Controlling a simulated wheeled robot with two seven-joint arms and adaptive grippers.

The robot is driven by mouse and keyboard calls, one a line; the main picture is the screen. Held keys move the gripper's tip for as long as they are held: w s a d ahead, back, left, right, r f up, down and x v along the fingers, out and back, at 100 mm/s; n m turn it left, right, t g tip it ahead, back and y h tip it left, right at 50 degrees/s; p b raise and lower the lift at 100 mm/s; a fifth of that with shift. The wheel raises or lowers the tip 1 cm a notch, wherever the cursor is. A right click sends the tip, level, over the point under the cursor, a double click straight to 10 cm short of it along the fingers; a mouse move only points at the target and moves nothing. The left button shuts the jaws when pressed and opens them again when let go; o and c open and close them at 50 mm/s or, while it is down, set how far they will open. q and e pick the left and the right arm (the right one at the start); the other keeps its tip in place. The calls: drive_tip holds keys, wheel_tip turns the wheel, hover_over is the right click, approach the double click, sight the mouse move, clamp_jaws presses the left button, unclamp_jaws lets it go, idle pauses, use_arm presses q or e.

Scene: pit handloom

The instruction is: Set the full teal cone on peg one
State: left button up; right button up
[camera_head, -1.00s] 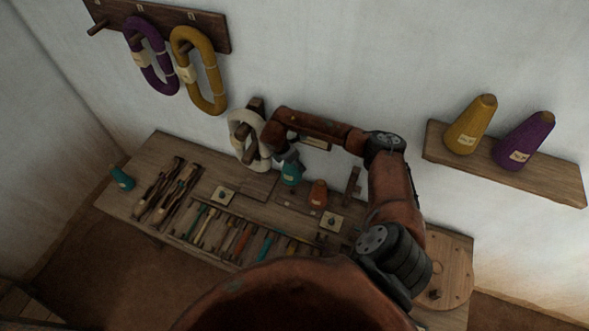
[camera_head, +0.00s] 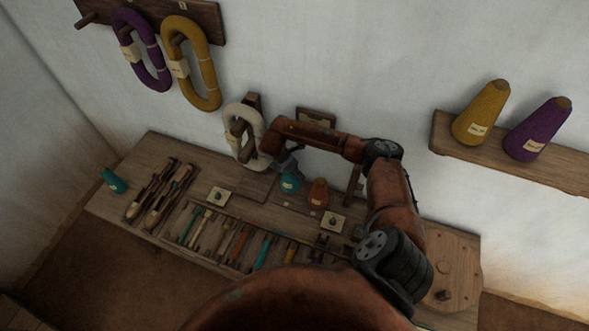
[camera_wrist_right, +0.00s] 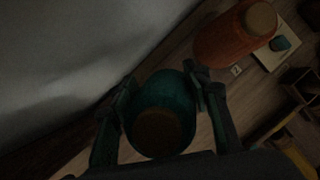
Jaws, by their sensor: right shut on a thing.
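My right gripper (camera_head: 287,166) is shut on a teal cone (camera_head: 290,184) above the back of the loom table, left of the orange cone (camera_head: 318,192). In the right wrist view the teal cone (camera_wrist_right: 160,112) sits between the two fingers, its brown tip towards the camera. The orange cone (camera_wrist_right: 236,36) stands close by at upper right there. Whether the held cone touches the table, and any peg under it, is hidden. Another teal object (camera_head: 113,180) lies at the table's left end. My left gripper is out of view.
Small square plates with teal knobs (camera_head: 219,196) (camera_head: 332,222) lie on the table. Several tools (camera_head: 235,243) fill the front rack. A cream hank (camera_head: 240,135) hangs behind, near my right arm. A wall shelf (camera_head: 510,155) holds a mustard cone (camera_head: 482,113) and a purple cone (camera_head: 537,130).

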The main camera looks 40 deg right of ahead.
drive_tip(key=shift+f+b, duration=1.55)
drive_tip(key=shift+f, duration=1.3)
drive_tip(key=o, duration=1.4)
drive_tip(key=o, duration=0.3)
drive_tip(key=shift+r, duration=0.1)
wheel_tip(320, 180, up, 8)
drive_tip(key=p, duration=0.5)
